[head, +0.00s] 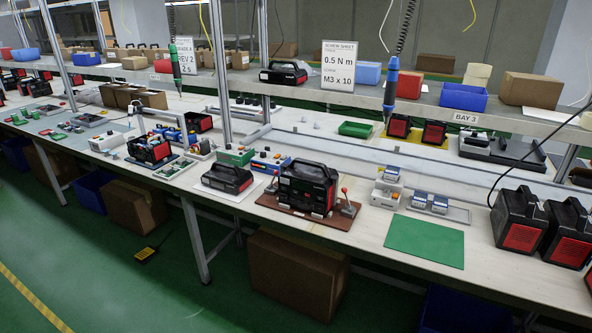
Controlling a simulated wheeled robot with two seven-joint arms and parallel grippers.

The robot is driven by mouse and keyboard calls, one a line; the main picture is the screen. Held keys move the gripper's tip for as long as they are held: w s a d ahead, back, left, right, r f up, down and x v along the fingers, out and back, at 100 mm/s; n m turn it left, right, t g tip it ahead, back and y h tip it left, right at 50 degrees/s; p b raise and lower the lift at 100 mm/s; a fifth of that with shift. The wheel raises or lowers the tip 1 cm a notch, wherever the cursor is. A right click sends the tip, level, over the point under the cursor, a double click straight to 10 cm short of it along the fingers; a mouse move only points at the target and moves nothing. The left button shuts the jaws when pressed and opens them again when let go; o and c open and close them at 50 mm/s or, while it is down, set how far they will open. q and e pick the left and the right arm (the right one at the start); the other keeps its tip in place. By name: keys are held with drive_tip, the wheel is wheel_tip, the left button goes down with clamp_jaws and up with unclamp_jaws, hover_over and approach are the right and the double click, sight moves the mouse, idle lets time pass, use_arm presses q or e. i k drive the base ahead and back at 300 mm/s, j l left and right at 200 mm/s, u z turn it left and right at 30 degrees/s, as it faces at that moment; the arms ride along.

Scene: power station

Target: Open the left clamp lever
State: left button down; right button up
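A black and red power station (308,187) stands upright on a brown base board (290,207) on the workbench, near the picture's middle. The left clamp lever (273,181) is at the power station's left side and has a small red knob at its top. Neither of my grippers is in view.
A flatter black unit (227,178) lies left of the board. Small grey-blue modules (430,203) and a green mat (425,242) are to the right. More power stations (518,218) stand at the far right. A blue screwdriver (391,85) hangs above the bench. The bench's front strip is mostly clear.

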sight(276, 173)
drive_tip(key=i+j+z, duration=0.2)
drive_tip(key=i, duration=0.35)
drive_tip(key=i+j+z, duration=0.2)
drive_tip(key=i, duration=0.3)
drive_tip(key=i+j+z, duration=0.2)
drive_tip(key=i, duration=0.35)
